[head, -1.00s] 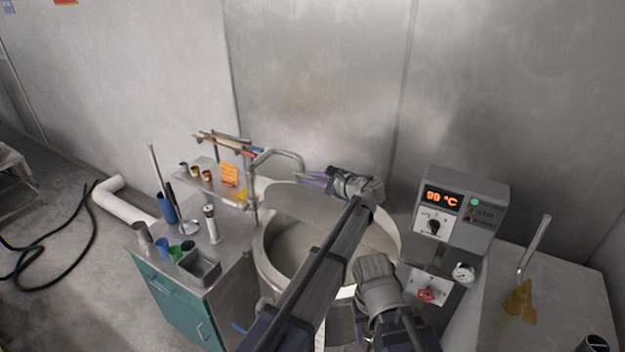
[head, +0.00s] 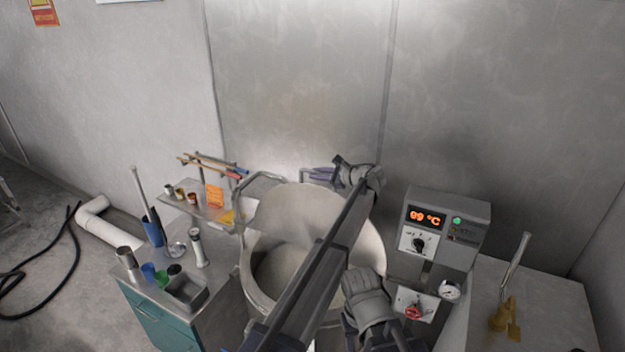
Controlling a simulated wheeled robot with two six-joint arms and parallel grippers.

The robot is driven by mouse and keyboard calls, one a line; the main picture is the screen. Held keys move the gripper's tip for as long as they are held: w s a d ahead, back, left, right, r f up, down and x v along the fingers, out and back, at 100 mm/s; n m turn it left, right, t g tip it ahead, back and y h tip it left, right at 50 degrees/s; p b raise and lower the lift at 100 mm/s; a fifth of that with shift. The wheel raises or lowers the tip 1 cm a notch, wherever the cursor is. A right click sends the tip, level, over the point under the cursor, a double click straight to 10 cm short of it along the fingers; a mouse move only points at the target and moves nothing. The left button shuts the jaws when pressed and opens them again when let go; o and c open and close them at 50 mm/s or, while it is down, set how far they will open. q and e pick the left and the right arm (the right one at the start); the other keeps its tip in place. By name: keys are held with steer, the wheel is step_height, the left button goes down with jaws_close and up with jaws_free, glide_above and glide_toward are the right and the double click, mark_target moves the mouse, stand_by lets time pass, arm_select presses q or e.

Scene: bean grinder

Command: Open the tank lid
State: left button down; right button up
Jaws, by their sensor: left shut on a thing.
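The tank (head: 246,270) is a round, light grey vessel with its mouth showing in the middle of the head view. Its lid (head: 290,215) is a pale grey disc, raised and standing steeply at the back of the open mouth. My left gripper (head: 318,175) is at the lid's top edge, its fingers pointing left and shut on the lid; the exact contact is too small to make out. My left arm crosses in front and hides part of the lid and mouth.
A control box (head: 448,235) with a lit display and red knob stands right of the tank. A teal cabinet (head: 160,325) with cups and a tray (head: 186,290) is on the left. A metal wall (head: 300,80) is close behind. A counter (head: 550,310) is at the right.

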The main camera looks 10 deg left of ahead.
arm_select(q)
steer(key=shift+w+d, duration=0.2)
steer(key=shift+w, duration=0.35)
arm_select(e)
steer(key=shift+r, duration=0.1)
arm_select(q)
steer(key=c, duration=0.8)
jaws_free()
steer(key=shift+c, duration=0.2)
steer(key=shift+s, duration=0.1)
